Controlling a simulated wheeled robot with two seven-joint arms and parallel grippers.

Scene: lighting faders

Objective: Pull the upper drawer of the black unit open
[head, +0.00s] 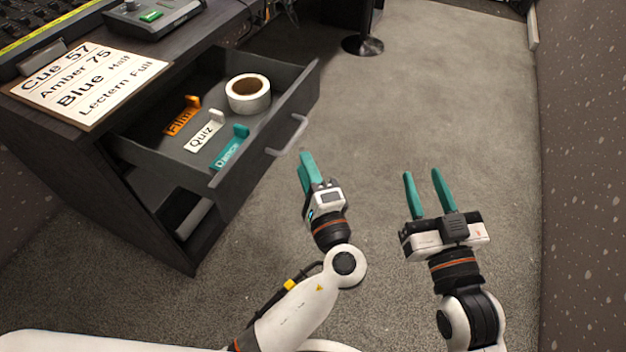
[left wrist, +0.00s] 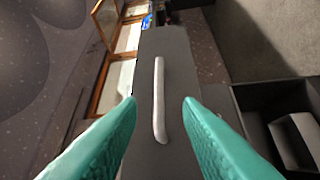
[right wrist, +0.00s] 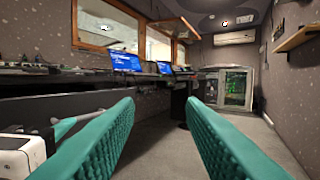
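The upper drawer (head: 240,170) of the black unit (head: 150,205) stands pulled out. Inside lie an orange tag (head: 182,117), a white "Quiz" tag (head: 204,132), a teal tag (head: 230,148) and a roll of white tape (head: 249,106). Its pale bar handle (head: 287,136) is on the drawer front and also shows in the left wrist view (left wrist: 159,100), between and beyond the fingers. My left gripper (head: 306,168) is open and empty, a little apart from the handle. My right gripper (head: 424,190) is open and empty over the carpet, to the right.
A cue card (head: 92,80) and a control box with a green button (head: 150,16) are on the unit's top. Below the drawer is an open compartment (head: 185,212). A black round post base (head: 362,45) stands on the floor behind. Carpet (head: 430,90) is clear up to the right wall (head: 585,180).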

